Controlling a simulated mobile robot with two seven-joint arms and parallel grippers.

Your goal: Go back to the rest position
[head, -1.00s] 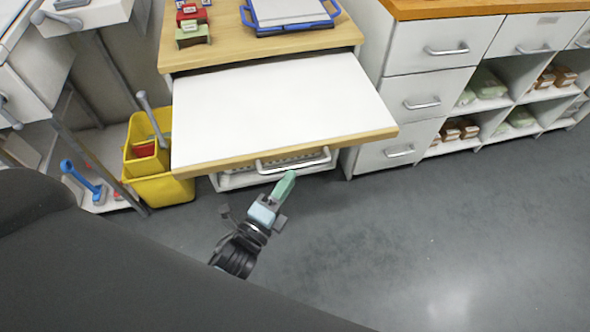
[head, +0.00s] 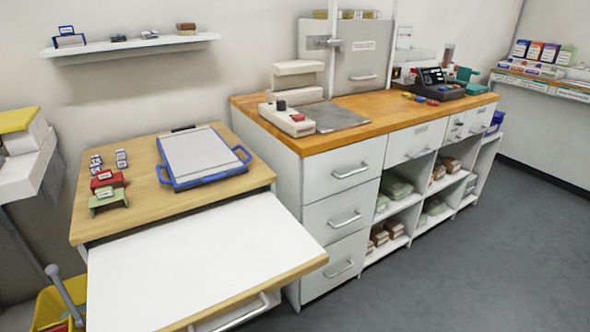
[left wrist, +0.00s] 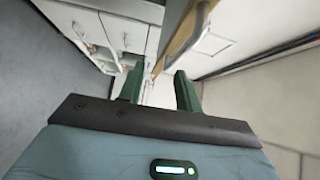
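My left gripper (left wrist: 160,88) shows in the left wrist view with its two green fingers apart. Nothing is held between them; a white cabinet (left wrist: 115,32) and a wooden edge (left wrist: 183,35) show beyond. Neither gripper is in the head view now. My right gripper is in neither current view.
An orange-topped counter (head: 375,122) stands to the right. Grey floor (head: 470,230) is clear at the right.

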